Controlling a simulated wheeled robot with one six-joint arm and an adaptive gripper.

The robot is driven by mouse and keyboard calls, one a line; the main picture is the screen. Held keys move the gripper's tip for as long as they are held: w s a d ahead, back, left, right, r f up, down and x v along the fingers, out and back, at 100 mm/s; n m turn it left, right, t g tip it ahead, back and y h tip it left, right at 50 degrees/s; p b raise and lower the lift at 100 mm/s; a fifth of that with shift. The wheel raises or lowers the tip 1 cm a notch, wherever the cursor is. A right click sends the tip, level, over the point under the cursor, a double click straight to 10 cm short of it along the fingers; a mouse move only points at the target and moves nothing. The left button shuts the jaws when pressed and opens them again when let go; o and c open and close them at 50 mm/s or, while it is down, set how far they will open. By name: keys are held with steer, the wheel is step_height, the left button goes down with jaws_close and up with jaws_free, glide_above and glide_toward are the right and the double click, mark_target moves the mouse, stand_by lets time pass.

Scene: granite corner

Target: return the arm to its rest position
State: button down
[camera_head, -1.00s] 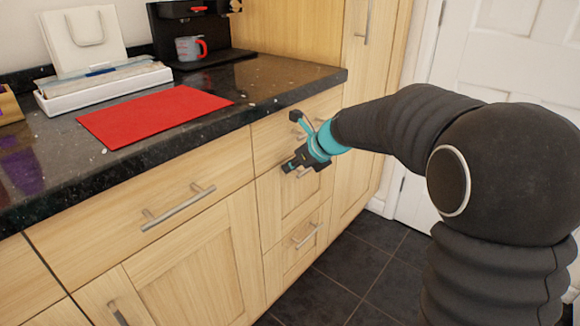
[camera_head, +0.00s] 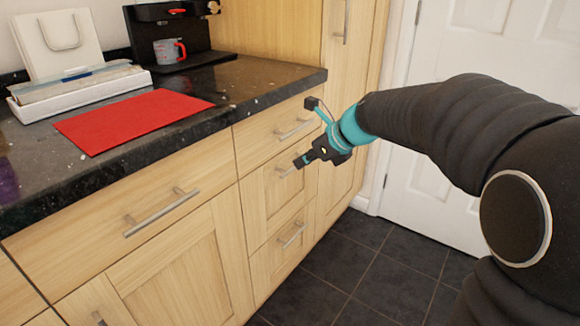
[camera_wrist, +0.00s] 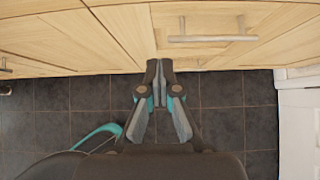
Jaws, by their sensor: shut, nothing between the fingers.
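My gripper (camera_head: 302,160) hangs in the air in front of the wooden drawers, below the level of the countertop. It is black with a teal band, and it points left toward the drawer fronts. In the wrist view my gripper (camera_wrist: 159,66) has its two fingers together with nothing between them. My dark arm reaches in from the right side of the head view, bent at its joints.
A dark granite counter (camera_head: 255,83) holds a red mat (camera_head: 135,119), a white tray (camera_head: 80,92), a white bag (camera_head: 62,43) and a coffee machine with a cup (camera_head: 168,52). Drawer handles (camera_head: 160,212) stick out. A white door (camera_head: 470,60) stands behind; the tiled floor (camera_head: 350,270) is clear.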

steer(key=s+d+f+n+h, duration=0.1)
steer(key=s+d+n, duration=0.3)
steer(key=s+n, duration=0.4)
steer(key=s+d+f+n+h, duration=0.2)
steer(key=s+d+n, duration=0.3)
steer(key=s+n, duration=0.3)
steer(key=s+d+f+n+h, duration=0.1)
steer(key=s+d+n+h, duration=0.3)
steer(key=s+n, duration=0.5)
steer(key=shift+s+d+f, duration=0.35)
steer(key=shift+s+f, duration=0.05)
steer(key=shift+s, duration=2.05)
